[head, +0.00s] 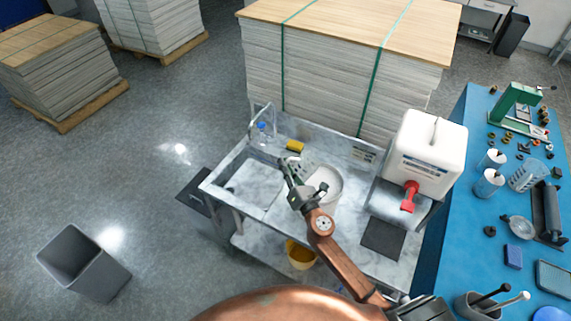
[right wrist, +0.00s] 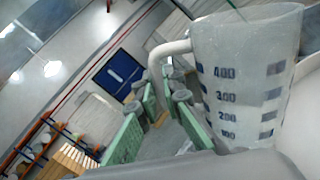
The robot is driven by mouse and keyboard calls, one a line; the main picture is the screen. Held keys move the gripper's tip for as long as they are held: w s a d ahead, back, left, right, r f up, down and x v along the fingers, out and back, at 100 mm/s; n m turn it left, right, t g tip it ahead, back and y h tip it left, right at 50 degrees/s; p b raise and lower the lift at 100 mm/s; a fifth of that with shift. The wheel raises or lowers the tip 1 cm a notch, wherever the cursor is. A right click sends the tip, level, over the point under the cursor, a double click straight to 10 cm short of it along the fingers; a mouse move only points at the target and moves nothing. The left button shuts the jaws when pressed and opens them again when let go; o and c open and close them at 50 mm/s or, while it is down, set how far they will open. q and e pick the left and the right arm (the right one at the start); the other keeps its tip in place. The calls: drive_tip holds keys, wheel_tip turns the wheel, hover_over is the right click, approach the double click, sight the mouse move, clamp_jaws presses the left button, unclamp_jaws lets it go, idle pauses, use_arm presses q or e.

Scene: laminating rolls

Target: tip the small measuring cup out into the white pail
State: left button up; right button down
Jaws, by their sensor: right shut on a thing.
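My right gripper (head: 289,166) is shut on the handle of the small measuring cup (head: 307,166). In the right wrist view, the cup (right wrist: 245,75) is translucent, with dark marks from 100 to 400, and its handle sits between the green fingers (right wrist: 165,95). The room behind leans strongly in that view while the cup looks straight, so the cup seems tilted to the room. The white pail (head: 332,190) stands in the sink unit, just right of and below the cup in the head view. Whether the cup holds or pours anything cannot be seen. My left gripper is not in view.
A grey sink unit (head: 262,200) carries a yellow sponge (head: 295,146) and a clear bottle (head: 262,131). A white canister with a red tap (head: 432,140) stands to the right. A blue bench (head: 460,190) holds tools. A yellow bucket (head: 301,257) is below.

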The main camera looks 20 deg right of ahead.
idle(0.4)
drive_tip(key=shift+f+n+g+p, duration=0.15)
drive_tip(key=shift+n+g+p, duration=0.15)
drive_tip(key=shift+n+p, duration=0.75)
drive_tip(key=shift+a+f+n+y, duration=0.1)
drive_tip(key=shift+n+y, duration=0.2)
drive_tip(key=shift+n, duration=0.25)
drive_tip(key=shift+f, duration=0.1)
drive_tip(key=shift+p, duration=0.3)
wheel_tip(320, 180, up, 6)
drive_tip(key=p, duration=0.5)
drive_tip(key=shift+p, duration=0.4)
